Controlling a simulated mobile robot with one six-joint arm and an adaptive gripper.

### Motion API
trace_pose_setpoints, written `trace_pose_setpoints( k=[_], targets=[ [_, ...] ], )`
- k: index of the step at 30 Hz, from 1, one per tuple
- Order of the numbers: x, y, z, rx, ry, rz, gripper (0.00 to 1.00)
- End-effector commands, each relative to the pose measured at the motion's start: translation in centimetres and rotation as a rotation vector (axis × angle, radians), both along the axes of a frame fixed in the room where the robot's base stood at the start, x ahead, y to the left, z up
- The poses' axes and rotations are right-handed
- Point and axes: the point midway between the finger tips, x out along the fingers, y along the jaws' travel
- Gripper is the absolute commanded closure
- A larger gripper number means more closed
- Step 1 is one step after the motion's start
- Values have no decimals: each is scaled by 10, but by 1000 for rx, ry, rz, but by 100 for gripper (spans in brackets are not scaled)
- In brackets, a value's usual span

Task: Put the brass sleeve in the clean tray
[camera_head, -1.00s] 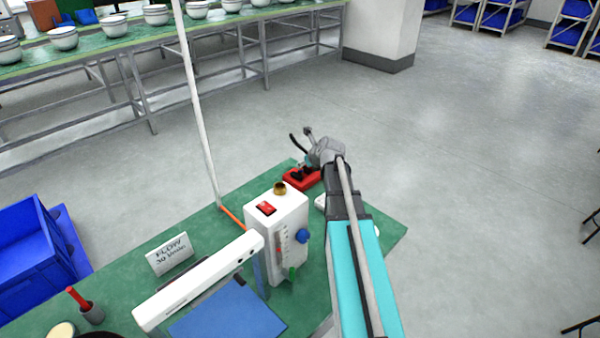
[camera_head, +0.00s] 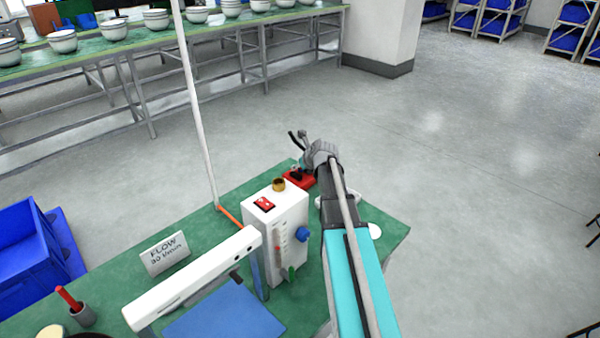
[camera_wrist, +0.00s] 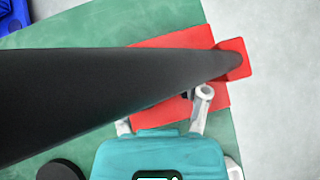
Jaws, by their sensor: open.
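My gripper (camera_head: 299,170) is behind and to the right of the sleeve, over a red base (camera_head: 290,181) with dark parts, and is not on the sleeve. In the wrist view its teal body and grey fingers (camera_wrist: 163,110) are apart over the red base (camera_wrist: 218,116); a thick dark bar hides part of them. The sleeve does not show in the wrist view. I cannot tell which thing is the clean tray.
A white frame (camera_head: 195,278) stands over a blue surface (camera_head: 225,312) in front. A sign (camera_head: 165,253), a thin white pole (camera_head: 200,110) and a cup with a red handle (camera_head: 82,315) are on the left. Pale items lie partly behind my arm. Blue crates (camera_head: 32,255) stand left.

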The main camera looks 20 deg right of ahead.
Motion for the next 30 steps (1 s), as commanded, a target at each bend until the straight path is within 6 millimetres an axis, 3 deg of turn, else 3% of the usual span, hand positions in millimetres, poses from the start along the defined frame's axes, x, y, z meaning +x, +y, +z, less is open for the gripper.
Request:
trace_pose_setpoints(
  k=[9,19,30],
  targets=[
    [0,1,0,1,0,1,41],
    [0,1,0,0,0,1,99],
    [0,1,1,0,0,1,100]
  ],
)
